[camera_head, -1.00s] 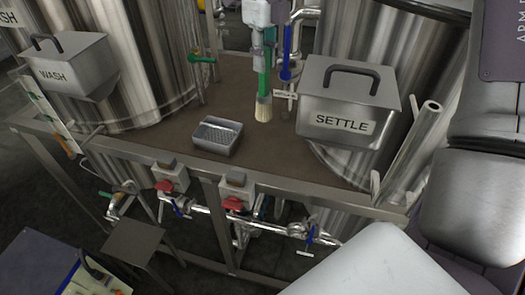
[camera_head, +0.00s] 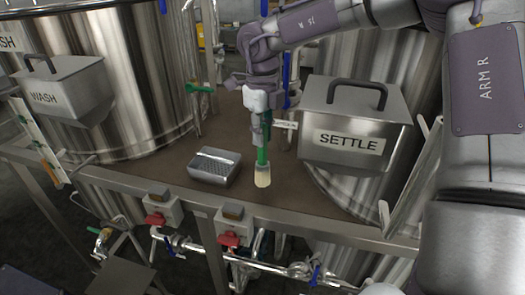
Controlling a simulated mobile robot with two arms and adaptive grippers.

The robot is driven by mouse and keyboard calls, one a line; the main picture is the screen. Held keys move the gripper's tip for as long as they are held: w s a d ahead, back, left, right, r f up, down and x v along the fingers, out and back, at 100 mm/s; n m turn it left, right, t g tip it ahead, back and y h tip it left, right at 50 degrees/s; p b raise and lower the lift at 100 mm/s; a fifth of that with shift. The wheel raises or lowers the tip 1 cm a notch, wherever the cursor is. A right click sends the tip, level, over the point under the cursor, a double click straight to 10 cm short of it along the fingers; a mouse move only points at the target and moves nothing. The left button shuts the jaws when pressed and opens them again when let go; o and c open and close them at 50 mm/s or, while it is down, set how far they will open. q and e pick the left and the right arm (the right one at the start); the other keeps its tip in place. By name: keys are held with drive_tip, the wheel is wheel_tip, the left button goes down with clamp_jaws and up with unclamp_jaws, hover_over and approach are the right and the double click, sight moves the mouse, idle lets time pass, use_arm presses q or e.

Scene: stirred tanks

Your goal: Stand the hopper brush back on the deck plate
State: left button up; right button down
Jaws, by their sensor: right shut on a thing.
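The hopper brush (camera_head: 263,176) has a green handle and pale bristles. It hangs upright, bristles down, from my right gripper (camera_head: 262,130), which is shut on the upper handle. The brown deck plate (camera_head: 175,160) lies between the two steel tanks. In the picture the bristles overlap the plate near its front rail; I cannot tell whether they touch it. My left gripper is not in view.
The SETTLE hopper (camera_head: 352,122) is close on the right, the WASH hopper (camera_head: 65,88) far left.

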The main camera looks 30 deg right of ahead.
sight(263, 149)
wheel_tip(263, 149, down, 4)
drive_tip(key=shift+p, duration=0.65)
drive_tip(key=shift+f, duration=0.2)
drive_tip(key=shift+f+b, duration=0.15)
drive_tip(key=shift+b, duration=0.2)
drive_tip(key=c, duration=1.1)
unclamp_jaws()
drive_tip(key=shift+o, duration=0.2)
